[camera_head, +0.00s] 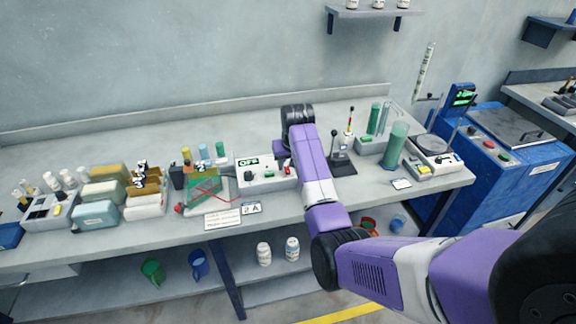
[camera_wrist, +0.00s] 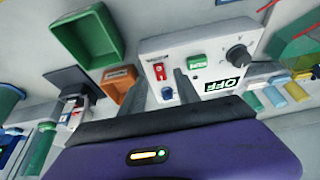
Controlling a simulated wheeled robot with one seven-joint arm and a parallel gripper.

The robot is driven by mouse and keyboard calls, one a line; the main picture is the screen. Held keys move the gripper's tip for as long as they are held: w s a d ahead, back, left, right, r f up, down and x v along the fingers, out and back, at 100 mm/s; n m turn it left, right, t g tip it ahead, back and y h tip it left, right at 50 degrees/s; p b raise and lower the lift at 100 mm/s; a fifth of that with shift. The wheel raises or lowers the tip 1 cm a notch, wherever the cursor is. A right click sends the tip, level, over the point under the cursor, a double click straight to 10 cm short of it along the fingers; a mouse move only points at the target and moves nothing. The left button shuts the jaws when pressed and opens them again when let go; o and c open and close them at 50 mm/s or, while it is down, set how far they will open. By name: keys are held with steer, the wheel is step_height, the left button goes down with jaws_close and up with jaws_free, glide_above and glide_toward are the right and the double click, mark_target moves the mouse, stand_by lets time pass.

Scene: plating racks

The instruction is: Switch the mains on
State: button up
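The white control box (camera_head: 262,178) stands on the bench, left of my arm in the head view. Its display (camera_head: 248,162) reads OFF. In the wrist view the box (camera_wrist: 215,45) appears upside down, with the OFF display (camera_wrist: 222,86), a red switch (camera_wrist: 158,72), a green button (camera_wrist: 197,61), a black knob (camera_wrist: 238,54) and a blue knob or button (camera_wrist: 167,93). Lettering by the red switch is too small to read. My gripper (camera_wrist: 158,84) is open and empty, its fingers apart on either side of the red switch. Whether they touch the box cannot be told. The head view hides the fingertips.
A green circuit board (camera_head: 205,190) and label cards (camera_head: 222,220) lie left of the box. A black stand (camera_head: 341,160), a green cylinder (camera_head: 394,145) and a scale (camera_head: 432,160) stand to the right. A green tray (camera_wrist: 88,38) shows beside the box in the wrist view.

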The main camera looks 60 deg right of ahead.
mark_target(287, 170)
steer(key=shift+x, duration=1.35)
steer(key=shift+c, duration=0.5)
jaws_close()
